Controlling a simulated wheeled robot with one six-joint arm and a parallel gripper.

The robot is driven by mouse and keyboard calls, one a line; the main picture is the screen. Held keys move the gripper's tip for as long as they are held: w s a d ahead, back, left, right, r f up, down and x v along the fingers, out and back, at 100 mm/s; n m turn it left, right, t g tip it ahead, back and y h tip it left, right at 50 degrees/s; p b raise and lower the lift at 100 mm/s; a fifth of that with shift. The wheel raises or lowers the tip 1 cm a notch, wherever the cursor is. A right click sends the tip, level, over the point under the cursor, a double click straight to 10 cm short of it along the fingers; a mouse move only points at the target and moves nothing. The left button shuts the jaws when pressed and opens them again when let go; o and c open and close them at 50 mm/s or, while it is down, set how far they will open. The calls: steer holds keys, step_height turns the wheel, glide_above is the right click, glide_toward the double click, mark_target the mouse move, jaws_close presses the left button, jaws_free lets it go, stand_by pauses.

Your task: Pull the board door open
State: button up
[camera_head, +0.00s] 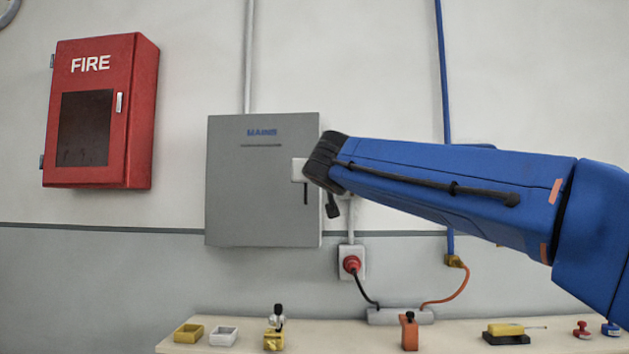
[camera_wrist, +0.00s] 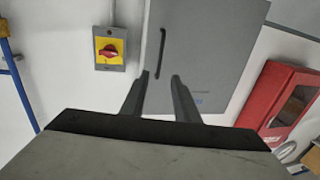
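The grey board with a blue MAINS label (camera_head: 235,190) hangs on the wall, left of my arm's end in the head view. Its door looks shut. It also shows in the wrist view (camera_wrist: 215,45), where the picture is turned over. The dark bar handle (camera_wrist: 162,52) stands out on the door; its lower part also shows in the head view (camera_head: 306,194). My gripper (camera_wrist: 161,77) is open and empty, its two fingers apart. In the wrist view the handle appears just beyond the gap between the fingertips, not between them. The fingers are mostly hidden in the head view.
A red FIRE cabinet (camera_head: 100,112) hangs left of the board. A red rotary switch on a yellow plate (camera_wrist: 109,49) is beside the board in the wrist view. Below, a bench (camera_head: 250,328) carries small trays, tools and a power strip.

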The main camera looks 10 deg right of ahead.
steer(key=w+d, duration=0.2)
steer(key=w, duration=1.5)
steer(key=shift+w+r, duration=0.15)
jaws_close()
